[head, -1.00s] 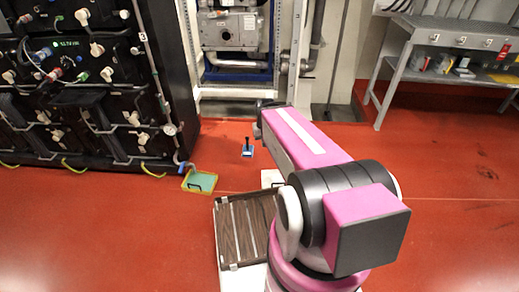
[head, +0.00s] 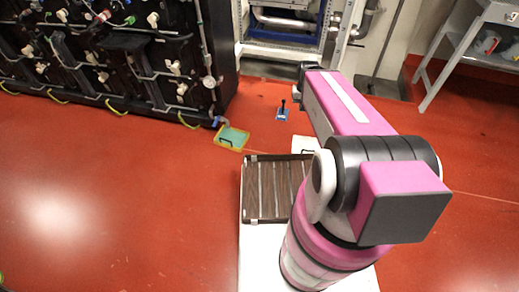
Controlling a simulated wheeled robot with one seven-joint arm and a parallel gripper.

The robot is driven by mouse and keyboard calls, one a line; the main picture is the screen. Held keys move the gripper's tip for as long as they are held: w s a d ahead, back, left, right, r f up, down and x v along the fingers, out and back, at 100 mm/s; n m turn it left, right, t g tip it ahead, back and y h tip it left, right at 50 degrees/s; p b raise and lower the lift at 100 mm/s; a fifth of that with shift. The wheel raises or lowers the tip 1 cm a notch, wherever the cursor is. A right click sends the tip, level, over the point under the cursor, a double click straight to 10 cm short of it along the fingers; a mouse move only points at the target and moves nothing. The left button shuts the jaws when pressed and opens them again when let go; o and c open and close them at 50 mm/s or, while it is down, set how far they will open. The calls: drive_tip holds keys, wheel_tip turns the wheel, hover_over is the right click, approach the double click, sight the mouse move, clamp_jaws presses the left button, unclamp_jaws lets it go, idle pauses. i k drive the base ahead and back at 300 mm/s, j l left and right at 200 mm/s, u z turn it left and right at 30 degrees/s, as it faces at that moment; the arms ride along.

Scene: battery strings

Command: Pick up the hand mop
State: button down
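What looks like the hand mop (head: 282,114) is a small blue flat head with an upright black handle. It stands on the red floor in the head view, between the black rack and my arm. My pink and black arm reaches up the picture just right of it, apart from it in the picture. My gripper is not visible; the arm's far end shows only a dark joint, so its fingers cannot be seen.
A shallow yellow-rimmed tray (head: 218,139) with a teal inside lies on the floor by the black battery rack (head: 150,80). A brown slatted tray (head: 262,190) sits beside my arm. A grey workbench (head: 440,65) stands at upper right. The left floor is clear.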

sight(282, 112)
drive_tip(key=j+z, duration=0.1)
drive_tip(key=z, duration=0.35)
drive_tip(key=i+j+z, duration=0.1)
drive_tip(key=z, duration=0.35)
drive_tip(key=j+z, duration=0.2)
drive_tip(key=z, duration=0.25)
drive_tip(key=j+z, duration=0.15)
drive_tip(key=z, duration=0.3)
drive_tip(key=k+j, duration=0.1)
drive_tip(key=j, duration=0.3)
drive_tip(key=k+j, duration=0.1)
drive_tip(key=j, duration=0.3)
